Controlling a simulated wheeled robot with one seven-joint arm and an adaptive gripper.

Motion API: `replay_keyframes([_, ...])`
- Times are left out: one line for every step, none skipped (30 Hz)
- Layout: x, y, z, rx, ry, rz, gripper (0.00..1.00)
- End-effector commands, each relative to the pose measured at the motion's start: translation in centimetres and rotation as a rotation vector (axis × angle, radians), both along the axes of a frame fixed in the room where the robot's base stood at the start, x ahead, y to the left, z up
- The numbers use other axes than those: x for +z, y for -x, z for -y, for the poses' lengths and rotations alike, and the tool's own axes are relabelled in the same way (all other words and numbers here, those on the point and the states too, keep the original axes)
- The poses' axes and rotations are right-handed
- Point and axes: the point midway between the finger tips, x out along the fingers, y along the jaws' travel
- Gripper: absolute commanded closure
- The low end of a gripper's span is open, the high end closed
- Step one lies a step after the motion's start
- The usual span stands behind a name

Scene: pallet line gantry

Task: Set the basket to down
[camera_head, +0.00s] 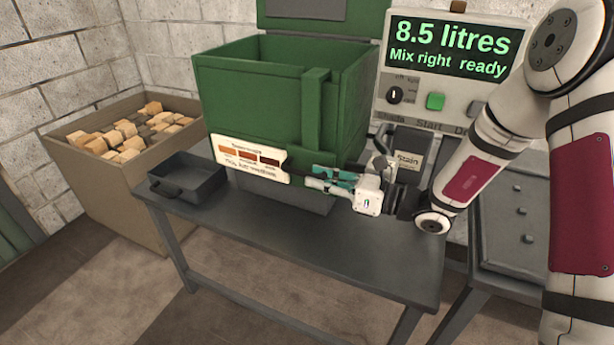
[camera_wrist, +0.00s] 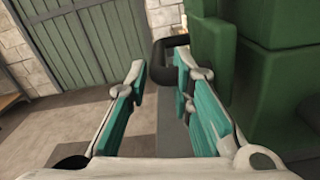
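No part is plainly marked as the basket. A green open-topped tank (camera_head: 250,112) stands on the bench with its lid raised; its inside bottom is hidden. A green upright bar (camera_head: 316,115) runs down its near right side. My gripper (camera_head: 320,178) is in front of the tank's lower right, beside the bar's foot, pointing left. Its teal-padded fingers are apart in the wrist view (camera_wrist: 160,95), with nothing between the pads. A green body, apparently the tank (camera_wrist: 280,75), fills the right of that view. Whether a finger touches it I cannot tell.
A dark tray (camera_head: 190,180) sits at the bench's left end. A crate (camera_head: 120,200) of wood blocks stands left. A control panel (camera_head: 445,75) reads "8.5 litres, Mix right ready". The bench's front part (camera_head: 330,245) is clear. A grey cabinet (camera_head: 510,220) stands right.

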Motion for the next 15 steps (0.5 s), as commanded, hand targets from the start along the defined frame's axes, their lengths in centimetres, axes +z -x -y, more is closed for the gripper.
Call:
replay_keyframes([0.0, 0.3, 1.2, -0.006, 0.001, -0.003, 0.79])
replay_keyframes([-0.1, 0.5, 1.9, -0.006, 0.002, -0.002, 0.79])
replay_keyframes([-0.1, 0.8, 2.6, -0.007, 0.001, -0.001, 0.79])
replay_keyframes([-0.1, 1.0, 3.2, -0.005, 0.0, -0.002, 0.79])
replay_keyframes([-0.1, 1.2, 3.7, -0.006, 0.0, -0.002, 0.79])
replay_keyframes([-0.1, 1.5, 4.4, -0.005, 0.001, -0.003, 0.79])
replay_keyframes([-0.1, 1.7, 4.9, -0.005, 0.001, -0.003, 0.79])
replay_keyframes([-0.1, 1.8, 5.3, -0.005, 0.001, -0.003, 0.79])
replay_keyframes([-0.1, 2.0, 5.8, -0.004, 0.001, -0.002, 0.79])
replay_keyframes([-0.1, 2.1, 6.2, -0.005, 0.002, -0.002, 0.79])
replay_keyframes([-0.1, 2.2, 6.5, -0.005, 0.002, -0.002, 0.79])
replay_keyframes([-0.1, 2.4, 6.8, -0.004, 0.002, -0.002, 0.79])
replay_keyframes([-0.1, 2.5, 7.0, -0.004, 0.002, -0.002, 0.79])
replay_keyframes([-0.1, 2.6, 7.2, -0.003, 0.002, -0.002, 0.79])
replay_keyframes([-0.1, 2.6, 7.3, -0.003, 0.002, -0.002, 0.79])
